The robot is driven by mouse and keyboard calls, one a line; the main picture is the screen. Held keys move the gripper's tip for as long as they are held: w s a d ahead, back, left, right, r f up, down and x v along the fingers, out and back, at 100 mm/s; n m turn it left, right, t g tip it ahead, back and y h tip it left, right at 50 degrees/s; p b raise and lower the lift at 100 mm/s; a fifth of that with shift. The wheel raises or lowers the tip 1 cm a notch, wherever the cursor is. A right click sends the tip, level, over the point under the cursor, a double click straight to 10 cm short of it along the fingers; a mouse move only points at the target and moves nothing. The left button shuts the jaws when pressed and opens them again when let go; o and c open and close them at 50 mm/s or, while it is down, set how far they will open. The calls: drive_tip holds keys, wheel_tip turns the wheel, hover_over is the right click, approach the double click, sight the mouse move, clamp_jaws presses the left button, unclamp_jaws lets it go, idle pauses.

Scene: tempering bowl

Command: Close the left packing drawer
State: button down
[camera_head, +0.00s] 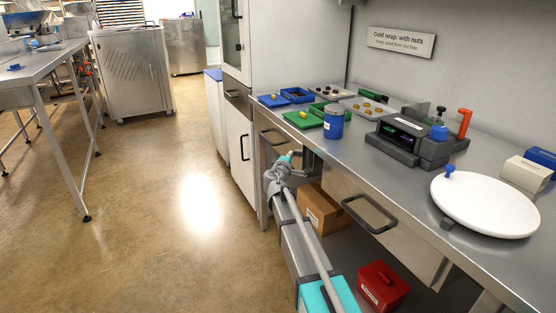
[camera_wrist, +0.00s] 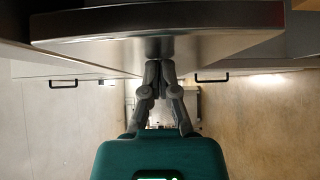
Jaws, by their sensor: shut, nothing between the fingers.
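The left packing drawer (camera_head: 267,131) is under the left end of the steel counter, with a dark bar handle; my arm hides much of its front. I cannot tell how far out it stands. My gripper (camera_head: 289,156) is in front of this drawer, below the counter's edge. In the wrist view my gripper (camera_wrist: 160,66) has its fingertips together with nothing between them, close under a wide metal surface (camera_wrist: 160,45). Whether they touch it is unclear.
The right drawer (camera_head: 345,195) has a dark handle. Below are a cardboard box (camera_head: 320,212) and a red bin (camera_head: 382,287). The steel counter (camera_head: 350,150) carries trays, a blue jar (camera_head: 334,122) and a white turntable (camera_head: 485,205).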

drive_tip(key=shift+w+d, duration=0.2)
drive_tip(key=shift+d, duration=0.35)
drive_tip(key=shift+w+d, duration=0.2)
drive_tip(key=shift+d, duration=0.3)
drive_tip(key=shift+d, duration=0.1)
drive_tip(key=w+a+v, duration=0.1)
drive_tip(key=a+v, duration=0.2)
drive_tip(key=v, duration=1)
drive_tip(key=shift+w, duration=0.1)
